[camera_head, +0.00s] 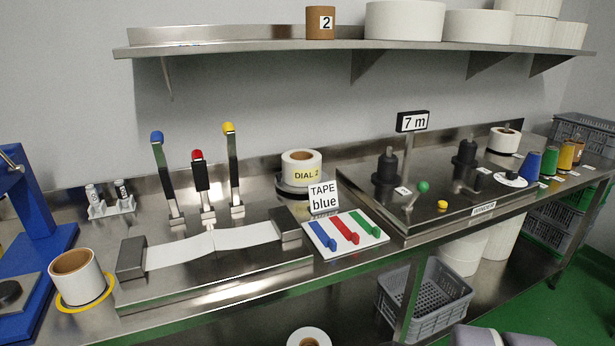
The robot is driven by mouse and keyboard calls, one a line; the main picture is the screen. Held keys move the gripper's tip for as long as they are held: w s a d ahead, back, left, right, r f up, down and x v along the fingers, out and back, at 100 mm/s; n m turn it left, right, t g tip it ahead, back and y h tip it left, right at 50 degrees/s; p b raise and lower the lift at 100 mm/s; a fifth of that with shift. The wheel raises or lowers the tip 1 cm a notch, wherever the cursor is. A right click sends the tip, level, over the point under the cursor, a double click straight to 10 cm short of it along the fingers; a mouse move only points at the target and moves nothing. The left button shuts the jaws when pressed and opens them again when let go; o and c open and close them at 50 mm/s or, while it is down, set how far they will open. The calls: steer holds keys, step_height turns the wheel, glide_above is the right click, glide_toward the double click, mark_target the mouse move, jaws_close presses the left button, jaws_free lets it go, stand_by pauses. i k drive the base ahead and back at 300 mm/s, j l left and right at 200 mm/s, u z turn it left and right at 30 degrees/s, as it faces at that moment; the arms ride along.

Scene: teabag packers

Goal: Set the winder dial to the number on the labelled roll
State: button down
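A round white dial (509,180) with a dark centre lies at the winder's right end. Its numbers and setting are too small to read.
The winder carries black posts (387,172), a green-knobbed lever (423,187) and a yellow button (442,205). A "7 m" sign (412,121) stands behind it. Coloured spools (532,164) stand close right of the dial. A shelf (350,46) overhangs the bench.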

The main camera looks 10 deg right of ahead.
mark_target(511, 175)
steer(key=z, duration=1.35)
